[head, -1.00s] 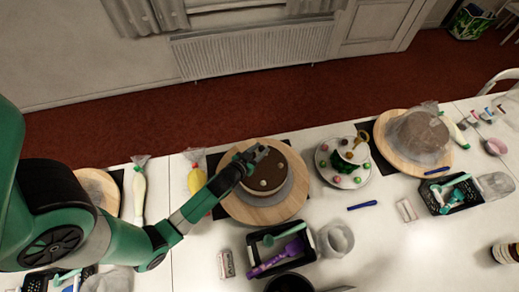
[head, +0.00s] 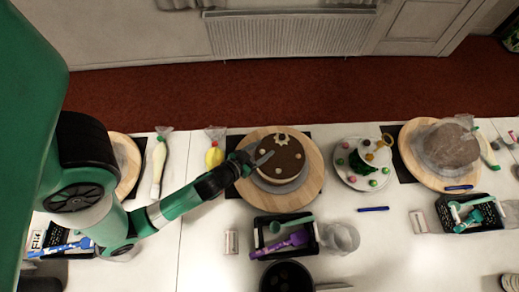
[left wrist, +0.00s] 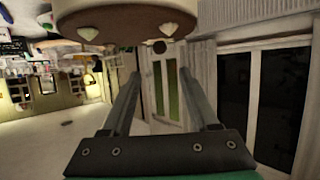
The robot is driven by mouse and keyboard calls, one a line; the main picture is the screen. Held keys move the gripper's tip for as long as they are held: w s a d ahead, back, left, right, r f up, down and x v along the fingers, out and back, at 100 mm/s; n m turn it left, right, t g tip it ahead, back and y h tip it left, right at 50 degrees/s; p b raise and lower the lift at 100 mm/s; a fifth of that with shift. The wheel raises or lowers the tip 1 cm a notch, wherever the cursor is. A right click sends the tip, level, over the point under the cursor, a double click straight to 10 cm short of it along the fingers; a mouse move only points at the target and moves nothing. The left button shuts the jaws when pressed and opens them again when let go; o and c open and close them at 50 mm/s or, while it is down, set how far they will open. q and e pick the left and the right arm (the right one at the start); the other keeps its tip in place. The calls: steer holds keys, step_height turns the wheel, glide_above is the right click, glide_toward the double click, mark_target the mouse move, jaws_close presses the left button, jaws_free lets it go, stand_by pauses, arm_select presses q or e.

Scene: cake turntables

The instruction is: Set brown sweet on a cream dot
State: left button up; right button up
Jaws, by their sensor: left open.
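The round cake (head: 287,167) with a brown top and cream dots sits on a wooden turntable (head: 312,180). A small dark brown sweet (head: 282,136) shows at a cream dot on the cake's far edge. In the left wrist view, which looks upside down, the cake (left wrist: 125,15) is at the top. A round brown sweet (left wrist: 159,46) appears there close to the tip of a cream dot (left wrist: 168,29); exact contact is hard to tell. My left gripper (head: 264,158) is open and empty over the cake's left side, apart from the sweet. My right gripper is out of view.
A second, grey-brown cake (head: 450,147) is farther right.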

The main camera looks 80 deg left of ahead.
arm_select(q)
steer(key=shift+s+d+r, duration=0.25)
steer(key=shift+s+d, duration=0.1)
steer(key=shift+s, duration=0.2)
steer(key=w+d+r+m+t+h, duration=0.1)
steer(key=w+d+r+t, duration=0.15)
steer(key=w+r, duration=0.65)
steer(key=w+d+r+t, duration=0.1)
steer(key=w+r+t, duration=0.3)
steer(key=r, duration=1)
steer(key=w+d+r+m+t+h, duration=0.1)
steer(key=w+d+r+t, duration=0.15)
steer(key=w+r, duration=0.65)
steer(key=s+d+r+m+t+h, duration=0.2)
steer(key=s+d+r, duration=0.1)
steer(key=r, duration=0.7)
steer(key=s+d+r+m+t+h, duration=0.2)
steer(key=s+d+r+h, duration=0.1)
steer(key=r, duration=0.7)
steer(key=s+d+r+m+t+h, duration=0.1)
steer(key=d+r, duration=0.4)
steer(key=r, duration=0.5)
steer(key=shift+s+m+t+h, duration=0.4)
steer(key=shift+s+t+h, duration=0.3)
steer(key=shift+s+t, duration=0.35)
